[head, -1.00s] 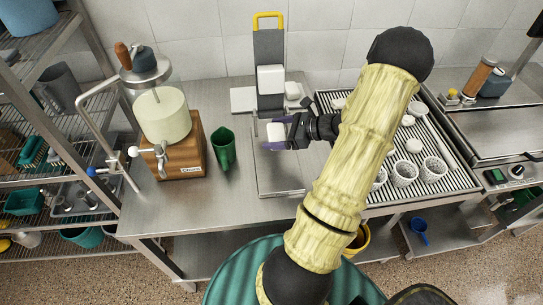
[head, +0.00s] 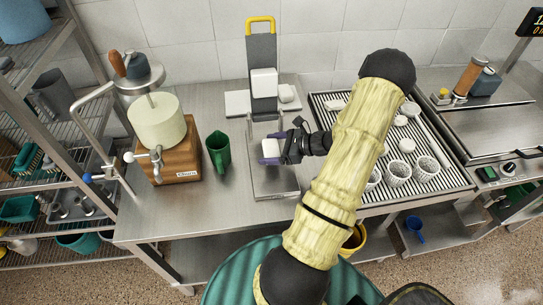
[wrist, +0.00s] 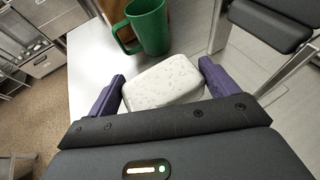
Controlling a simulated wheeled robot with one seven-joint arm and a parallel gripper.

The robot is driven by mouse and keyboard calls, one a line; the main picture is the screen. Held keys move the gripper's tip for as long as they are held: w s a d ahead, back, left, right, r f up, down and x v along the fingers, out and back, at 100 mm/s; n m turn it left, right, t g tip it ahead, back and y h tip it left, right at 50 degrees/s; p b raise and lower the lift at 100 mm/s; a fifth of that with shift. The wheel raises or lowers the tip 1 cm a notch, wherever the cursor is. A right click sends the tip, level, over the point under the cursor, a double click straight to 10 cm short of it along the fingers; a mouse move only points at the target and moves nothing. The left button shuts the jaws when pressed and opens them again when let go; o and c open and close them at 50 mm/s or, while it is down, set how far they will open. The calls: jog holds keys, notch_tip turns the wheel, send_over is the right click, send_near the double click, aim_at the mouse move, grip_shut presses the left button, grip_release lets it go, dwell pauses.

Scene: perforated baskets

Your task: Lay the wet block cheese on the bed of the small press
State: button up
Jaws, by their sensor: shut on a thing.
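The wet block cheese (wrist: 165,82) is white, speckled and round-cornered. My gripper (wrist: 163,88) is shut on it, with a purple finger at each end. In the head view the cheese (head: 270,147) and my gripper (head: 271,151) are over the small press's flat steel bed (head: 274,184). I cannot tell whether the cheese touches the bed. The press's grey upright (head: 262,50) with a yellow handle stands behind, with a white block (head: 264,82) on its front. My gripper and arm hide part of the bed's right side.
A green mug (head: 219,152) stands close left of the bed. A wooden-based churn (head: 181,165) is further left. White slabs (head: 238,103) lie behind the bed. A ribbed drain tray (head: 338,121) with several white moulds and cheeses is to the right, behind my arm.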

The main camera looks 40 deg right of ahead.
jog(key=shift+f, duration=0.1)
jog(key=shift+f+p, duration=0.4)
jog(key=shift+f, duration=1.55)
jog(key=o, duration=0.9)
jog(key=shift+f, duration=0.15)
jog(key=b+v, duration=0.3)
jog(key=v, duration=0.9)
